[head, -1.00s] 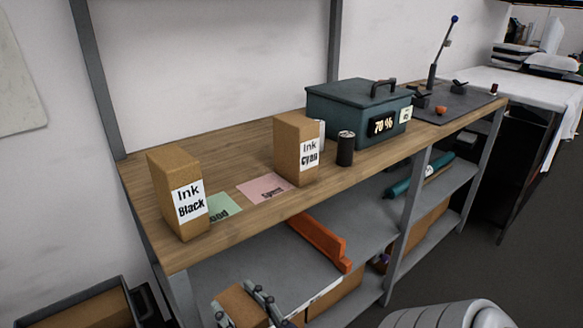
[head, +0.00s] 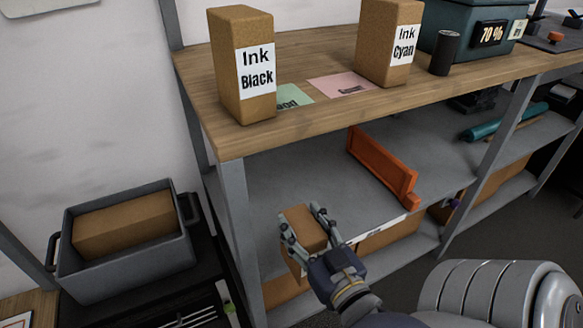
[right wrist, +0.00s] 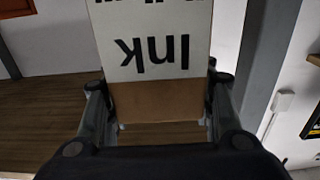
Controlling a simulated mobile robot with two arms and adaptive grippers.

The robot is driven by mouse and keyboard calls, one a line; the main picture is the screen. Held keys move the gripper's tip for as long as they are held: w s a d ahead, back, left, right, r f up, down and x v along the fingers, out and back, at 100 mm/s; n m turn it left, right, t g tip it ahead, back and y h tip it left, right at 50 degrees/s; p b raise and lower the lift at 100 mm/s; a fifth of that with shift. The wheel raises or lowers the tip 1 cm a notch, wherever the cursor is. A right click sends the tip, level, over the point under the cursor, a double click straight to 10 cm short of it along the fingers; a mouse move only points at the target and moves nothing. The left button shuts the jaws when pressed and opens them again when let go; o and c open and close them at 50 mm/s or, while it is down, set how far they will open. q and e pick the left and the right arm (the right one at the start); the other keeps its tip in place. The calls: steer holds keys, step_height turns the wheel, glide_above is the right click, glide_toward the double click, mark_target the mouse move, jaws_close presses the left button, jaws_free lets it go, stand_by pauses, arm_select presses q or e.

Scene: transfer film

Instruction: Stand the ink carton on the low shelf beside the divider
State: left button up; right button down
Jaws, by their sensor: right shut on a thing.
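My right gripper (head: 311,232) is shut on a brown ink carton (head: 301,221) at the left part of the low shelf's front edge. In the right wrist view the carton (right wrist: 158,98) sits between the fingers, its white label reading "Ink" upside down. The second word is cut off. The grey low shelf (head: 280,172) lies under the wooden top. The orange divider (head: 381,168) stands on it, right of and behind the carton, apart from it. I cannot tell whether the carton touches the shelf. My left gripper is not in view.
Ink Black (head: 243,65) and Ink Cyan (head: 389,42) cartons stand on the wooden top (head: 330,65) above. A steel post (head: 236,215) is left of my gripper. A grey bin (head: 125,270) with a brown carton is at left. Shelf left of the divider looks clear.

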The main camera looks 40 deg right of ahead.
steer(key=shift+w+b, duration=0.35)
steer(key=shift+w, duration=0.75)
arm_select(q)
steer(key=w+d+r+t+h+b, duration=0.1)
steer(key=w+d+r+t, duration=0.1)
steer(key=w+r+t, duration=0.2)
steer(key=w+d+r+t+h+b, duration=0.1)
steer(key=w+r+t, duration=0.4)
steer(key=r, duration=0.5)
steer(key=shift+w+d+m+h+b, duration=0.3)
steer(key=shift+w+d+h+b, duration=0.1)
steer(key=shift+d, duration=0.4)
arm_select(e)
steer(key=w+f, duration=0.2)
steer(key=w, duration=0.4)
steer(key=w+d+f, duration=0.1)
steer(key=w+f, duration=0.1)
steer(key=w, duration=0.5)
steer(key=shift+w+d+f, duration=0.15)
steer(key=shift+d+f, duration=0.05)
steer(key=shift+f, duration=0.2)
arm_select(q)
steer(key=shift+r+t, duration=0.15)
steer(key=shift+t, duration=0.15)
